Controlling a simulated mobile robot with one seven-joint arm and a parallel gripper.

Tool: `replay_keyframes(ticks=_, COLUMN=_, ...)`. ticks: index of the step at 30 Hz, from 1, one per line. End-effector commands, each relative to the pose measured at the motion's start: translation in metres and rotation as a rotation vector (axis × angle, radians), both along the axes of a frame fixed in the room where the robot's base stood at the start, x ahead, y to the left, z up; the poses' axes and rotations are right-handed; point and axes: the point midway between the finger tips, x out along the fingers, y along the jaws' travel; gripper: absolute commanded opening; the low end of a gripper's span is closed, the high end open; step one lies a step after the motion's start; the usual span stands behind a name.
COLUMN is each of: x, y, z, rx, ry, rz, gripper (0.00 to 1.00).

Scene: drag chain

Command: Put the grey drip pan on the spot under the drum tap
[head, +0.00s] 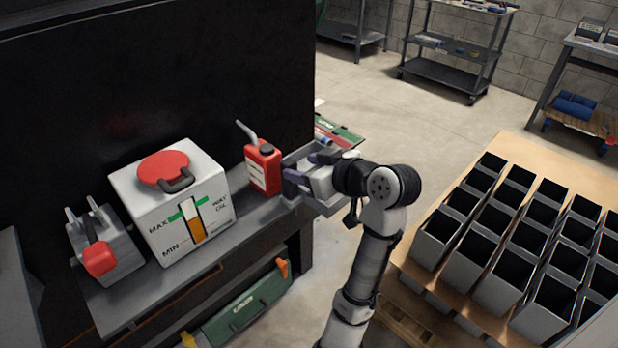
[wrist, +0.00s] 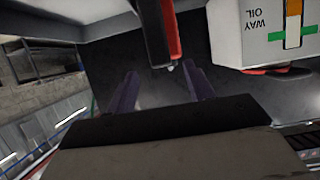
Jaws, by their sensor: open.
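My gripper (head: 300,178) is at the right end of the bench, just right of a red oil can (head: 262,168). A grey, tray-like shape with a raised edge (head: 297,157) shows behind the gripper in the head view. It may be the drip pan, but my gripper covers much of it and I cannot tell whether they touch. I cannot make out a drum, its tap or the spot under it.
A white WAY OIL box (head: 175,205) with a red cap and a grey device (head: 105,245) with a red knob stand left along the bench (head: 215,255). A dark panel (head: 160,75) rises behind. Grey bins (head: 475,250) fill a wooden pallet at right.

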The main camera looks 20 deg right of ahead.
Motion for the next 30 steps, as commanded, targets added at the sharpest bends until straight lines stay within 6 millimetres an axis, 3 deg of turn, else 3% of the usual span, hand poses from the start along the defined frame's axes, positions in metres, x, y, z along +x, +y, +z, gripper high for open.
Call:
replay_keyframes(ticks=15, x=0.048, y=0.020, z=-0.019, rx=0.001, ry=0.001, rz=0.001, gripper=0.53)
replay_keyframes(ticks=22, x=0.050, y=0.020, z=-0.021, rx=0.000, ry=0.001, rz=0.000, gripper=0.53)
replay_keyframes(ticks=30, x=0.050, y=0.020, z=-0.021, rx=0.000, ry=0.001, rz=0.000, gripper=0.20)
